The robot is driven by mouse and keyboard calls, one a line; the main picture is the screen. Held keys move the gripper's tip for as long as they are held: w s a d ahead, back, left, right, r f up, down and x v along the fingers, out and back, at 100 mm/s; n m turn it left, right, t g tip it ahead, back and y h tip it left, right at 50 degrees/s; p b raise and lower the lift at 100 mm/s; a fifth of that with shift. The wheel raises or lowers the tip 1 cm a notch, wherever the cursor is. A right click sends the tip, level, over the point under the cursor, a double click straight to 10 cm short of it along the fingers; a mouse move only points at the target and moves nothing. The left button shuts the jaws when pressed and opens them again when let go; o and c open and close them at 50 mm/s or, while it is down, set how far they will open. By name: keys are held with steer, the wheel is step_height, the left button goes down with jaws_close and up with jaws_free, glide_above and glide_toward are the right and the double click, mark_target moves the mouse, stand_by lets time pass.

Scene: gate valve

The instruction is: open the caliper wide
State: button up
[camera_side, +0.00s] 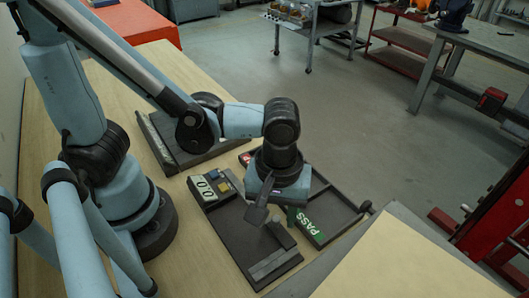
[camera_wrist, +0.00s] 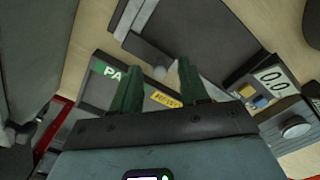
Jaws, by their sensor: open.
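The caliper shows in the side view as a dark flat base (camera_side: 235,232) with a light bar across its near end (camera_side: 272,265). A display reading 0.0 (camera_side: 203,188) stands at its far left end. In the wrist view the display (camera_wrist: 272,78) is at the right, beside yellow and blue buttons. My gripper (camera_side: 268,212) hangs over the caliper in the side view. My wrist hides part of the caliper.
A dark tray with a green PASS label (camera_side: 308,228) lies right of the caliper; the label also shows in the wrist view (camera_wrist: 114,73). A dark-edged fixture (camera_side: 170,145) stands behind. A pale panel (camera_side: 410,262) is at the near right.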

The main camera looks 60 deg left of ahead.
steer(key=shift+f, duration=0.1)
jaws_close()
stand_by(0.3)
steer(key=a, duration=0.7)
steer(key=shift+a, duration=0.15)
jaws_free()
stand_by(0.4)
step_height(320, 180, up, 12)
stand_by(0.8)
